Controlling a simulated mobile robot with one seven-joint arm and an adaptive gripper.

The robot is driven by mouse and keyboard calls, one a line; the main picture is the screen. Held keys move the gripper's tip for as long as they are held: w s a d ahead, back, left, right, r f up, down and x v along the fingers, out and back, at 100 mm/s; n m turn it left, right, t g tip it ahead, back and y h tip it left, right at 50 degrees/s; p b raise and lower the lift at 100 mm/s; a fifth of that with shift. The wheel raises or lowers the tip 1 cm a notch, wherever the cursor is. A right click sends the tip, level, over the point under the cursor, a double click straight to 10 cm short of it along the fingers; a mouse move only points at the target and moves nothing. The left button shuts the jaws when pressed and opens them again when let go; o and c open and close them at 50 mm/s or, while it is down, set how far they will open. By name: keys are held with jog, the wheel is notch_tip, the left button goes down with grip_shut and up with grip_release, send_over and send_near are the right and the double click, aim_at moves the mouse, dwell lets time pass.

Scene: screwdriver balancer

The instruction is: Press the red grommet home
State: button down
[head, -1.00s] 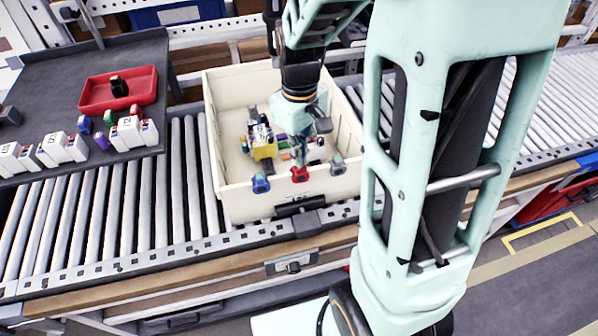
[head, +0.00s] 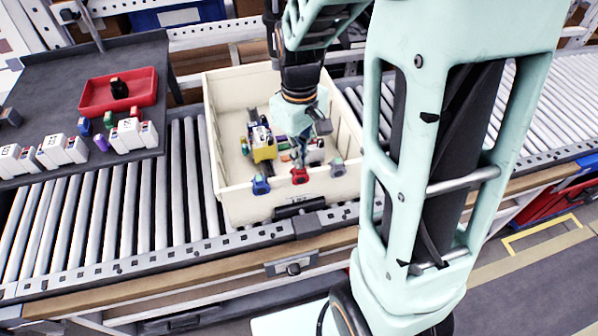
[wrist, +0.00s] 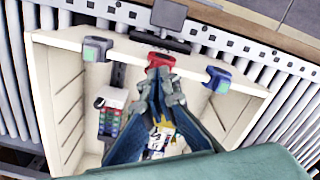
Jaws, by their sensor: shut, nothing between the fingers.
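The red grommet (head: 300,176) sits on the near wall of the cream bin (head: 232,205), between a blue grommet (head: 261,185) and a grey one (head: 338,167). In the wrist view the red grommet (wrist: 159,59) is on the bin's rim, just beyond my fingertips. My gripper (wrist: 161,76) is shut and empty, with its tips close to the red grommet's inner side. I cannot tell whether they touch it. In the head view my gripper (head: 298,160) points down inside the bin, beside that wall. How deep the grommet sits is not clear.
Several loose items, including a yellow container (head: 265,153), lie inside the bin below my gripper. The bin stands on a roller conveyor (head: 130,210). A dark table (head: 50,95) at left holds a red tray (head: 147,99) and white boxes.

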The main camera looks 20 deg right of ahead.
jog(key=shift+f+b, duration=0.4)
jog(key=shift+f, duration=0.15)
dwell(0.5)
jog(key=shift+r, duration=0.15)
jog(key=shift+r+p, duration=2)
jog(key=shift+r, duration=0.45)
